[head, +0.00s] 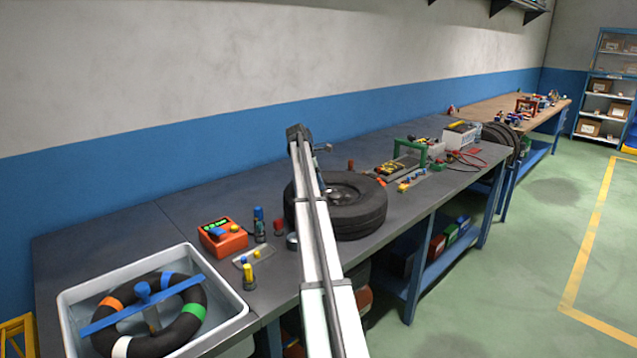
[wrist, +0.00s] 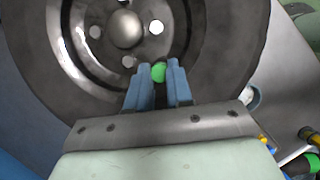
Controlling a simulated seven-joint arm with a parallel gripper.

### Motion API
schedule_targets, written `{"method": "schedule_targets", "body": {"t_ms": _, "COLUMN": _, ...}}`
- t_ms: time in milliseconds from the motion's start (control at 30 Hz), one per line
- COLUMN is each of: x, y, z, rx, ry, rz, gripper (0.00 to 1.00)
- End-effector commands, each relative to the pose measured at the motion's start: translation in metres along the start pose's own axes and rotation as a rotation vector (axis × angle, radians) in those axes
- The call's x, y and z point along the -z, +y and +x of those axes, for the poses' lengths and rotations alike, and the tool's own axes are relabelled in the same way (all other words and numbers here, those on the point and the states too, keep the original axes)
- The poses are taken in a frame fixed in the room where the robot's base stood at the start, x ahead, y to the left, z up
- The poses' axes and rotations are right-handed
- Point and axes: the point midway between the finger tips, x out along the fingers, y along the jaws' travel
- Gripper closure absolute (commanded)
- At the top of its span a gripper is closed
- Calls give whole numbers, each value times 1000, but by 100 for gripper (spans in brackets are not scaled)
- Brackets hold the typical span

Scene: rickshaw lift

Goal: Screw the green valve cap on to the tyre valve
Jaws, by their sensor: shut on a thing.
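The green valve cap (wrist: 158,72) shows in the wrist view between the tips of my gripper (wrist: 158,76). The blue fingers are shut on it. Behind it is the wheel's grey metal rim, with the black tyre (wrist: 215,60) around it. The tyre valve cannot be made out; the cap and fingers may hide it. I cannot tell whether the cap touches the valve. In the head view the tyre (head: 362,218) lies flat on the bench, and my arm crosses in front of its left side. The gripper and cap are not clear in the head view.
A white tub (head: 75,312) with a ringed black tube stands at the bench's near left end. An orange meter (head: 222,238) and several small bottles stand between tub and tyre. A green frame (head: 412,150) and a pale bin (head: 461,136) stand beyond the tyre.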

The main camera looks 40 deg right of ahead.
Motion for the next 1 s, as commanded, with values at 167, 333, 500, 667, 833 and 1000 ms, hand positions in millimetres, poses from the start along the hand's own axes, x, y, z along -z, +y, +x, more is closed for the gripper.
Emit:
{"method": "schedule_targets", "body": {"t_ms": 167, "x": 1, "y": 0, "z": 2, "rx": 0, "ry": 0, "rz": 0, "gripper": 99}}
{"method": "schedule_targets", "body": {"t_ms": 333, "x": 2, "y": 0, "z": 4, "rx": 0, "ry": 0, "rz": 0, "gripper": 99}}
{"method": "schedule_targets", "body": {"t_ms": 500, "x": 2, "y": 0, "z": 5, "rx": 0, "ry": 0, "rz": 0, "gripper": 99}}
{"method": "schedule_targets", "body": {"t_ms": 667, "x": 3, "y": 0, "z": 7, "rx": 0, "ry": 0, "rz": 0, "gripper": 99}}
{"method": "schedule_targets", "body": {"t_ms": 833, "x": 4, "y": 0, "z": 9, "rx": 0, "ry": 0, "rz": 0, "gripper": 99}}
{"method": "schedule_targets", "body": {"t_ms": 1000, "x": 4, "y": 0, "z": 10, "rx": 0, "ry": 0, "rz": 0, "gripper": 99}}
